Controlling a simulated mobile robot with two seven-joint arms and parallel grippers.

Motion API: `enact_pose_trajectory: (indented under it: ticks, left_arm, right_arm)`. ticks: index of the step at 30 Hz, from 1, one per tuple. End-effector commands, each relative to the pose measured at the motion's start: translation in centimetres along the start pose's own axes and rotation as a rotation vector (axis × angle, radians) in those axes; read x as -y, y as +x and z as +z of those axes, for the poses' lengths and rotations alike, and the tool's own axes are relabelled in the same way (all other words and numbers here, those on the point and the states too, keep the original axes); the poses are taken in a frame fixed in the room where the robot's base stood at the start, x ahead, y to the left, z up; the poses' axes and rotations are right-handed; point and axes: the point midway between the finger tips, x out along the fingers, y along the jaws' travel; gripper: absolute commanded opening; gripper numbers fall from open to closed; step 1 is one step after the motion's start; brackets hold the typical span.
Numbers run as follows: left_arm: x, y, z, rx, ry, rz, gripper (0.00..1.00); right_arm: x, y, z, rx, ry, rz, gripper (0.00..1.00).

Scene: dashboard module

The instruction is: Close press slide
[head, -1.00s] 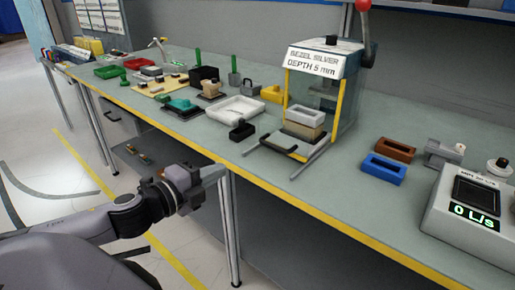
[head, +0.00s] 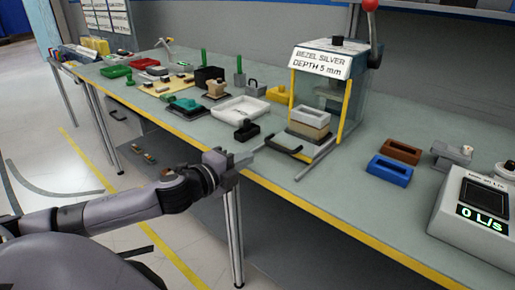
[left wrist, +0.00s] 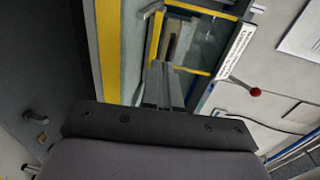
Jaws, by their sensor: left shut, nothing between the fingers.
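The press (head: 330,62), labelled "BEZEL SILVER DEPTH 5 mm", stands at the table's right-centre with a yellow frame and a red-knobbed lever. Its slide (head: 308,137) sticks out in front on rails, with a black handle (head: 284,146) facing the table's front edge. A block with a pale rectangular frame (head: 309,117) sits on the slide. My left gripper (head: 258,145) is shut and empty, its tips just left of the handle; contact cannot be told. In the left wrist view the shut fingers (left wrist: 165,75) point at the yellow-framed press (left wrist: 195,45). My right gripper is not in view.
A small black block (head: 246,130) and a white tray (head: 240,110) lie left of the handle. Blue (head: 389,170) and brown (head: 401,151) frames lie right of the press, before a "0 L/s" device (head: 475,208). The table's yellow front edge (head: 330,222) runs below.

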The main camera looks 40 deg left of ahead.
Motion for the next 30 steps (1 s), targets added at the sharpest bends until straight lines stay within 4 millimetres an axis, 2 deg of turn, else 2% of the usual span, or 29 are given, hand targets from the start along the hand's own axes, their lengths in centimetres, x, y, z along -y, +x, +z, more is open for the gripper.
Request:
enact_pose_trajectory:
  ticks: [16, 30]
  left_arm:
    - [1.2, 4.3, -0.1, 0.0, 0.0, -0.002, 0.0]
    - [1.3, 5.0, -0.1, -0.001, 0.001, 0.0, 0.0]
  right_arm:
    - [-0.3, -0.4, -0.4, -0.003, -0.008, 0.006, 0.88]
    - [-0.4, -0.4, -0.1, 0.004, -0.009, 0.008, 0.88]
